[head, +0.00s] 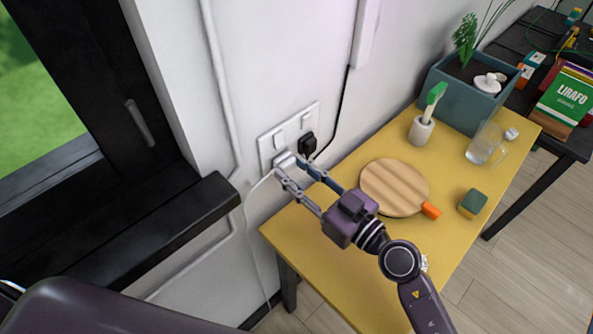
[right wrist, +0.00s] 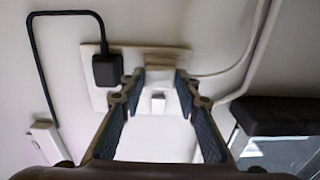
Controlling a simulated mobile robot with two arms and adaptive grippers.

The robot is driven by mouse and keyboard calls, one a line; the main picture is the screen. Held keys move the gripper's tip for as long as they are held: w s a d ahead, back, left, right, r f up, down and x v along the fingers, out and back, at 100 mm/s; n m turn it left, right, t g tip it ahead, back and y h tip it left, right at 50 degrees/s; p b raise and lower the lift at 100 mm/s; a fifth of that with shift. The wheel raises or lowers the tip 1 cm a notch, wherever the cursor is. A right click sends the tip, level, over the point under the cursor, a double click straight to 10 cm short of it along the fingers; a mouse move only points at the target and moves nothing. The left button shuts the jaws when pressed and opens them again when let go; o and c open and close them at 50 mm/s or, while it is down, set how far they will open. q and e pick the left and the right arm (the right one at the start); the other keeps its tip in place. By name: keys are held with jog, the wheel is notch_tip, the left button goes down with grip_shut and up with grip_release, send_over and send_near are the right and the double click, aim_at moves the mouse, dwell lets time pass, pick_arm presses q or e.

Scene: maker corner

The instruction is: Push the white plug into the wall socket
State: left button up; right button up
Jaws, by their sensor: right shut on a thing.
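The white plug (head: 284,159) is between the fingertips of my right gripper (head: 283,174), at the lower left of the wall socket plate (head: 302,122). My right gripper is shut on it. A white cord runs down from the plug along the wall. I cannot tell whether its pins are in the socket. My left gripper is out of view.
A black plug (head: 307,144) sits in the right side of the plate, close to my fingers; its black cord runs up the wall. A yellow table (head: 330,262) with a round wooden board (head: 394,187) stands below. A black window sill (head: 160,235) juts out at left.

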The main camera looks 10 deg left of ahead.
jog(key=shift+w+a, duration=0.2)
jog(key=shift+a, duration=0.05)
jog(key=o, duration=1.2)
jog(key=shift+c, duration=0.2)
jog(key=v, duration=1.2)
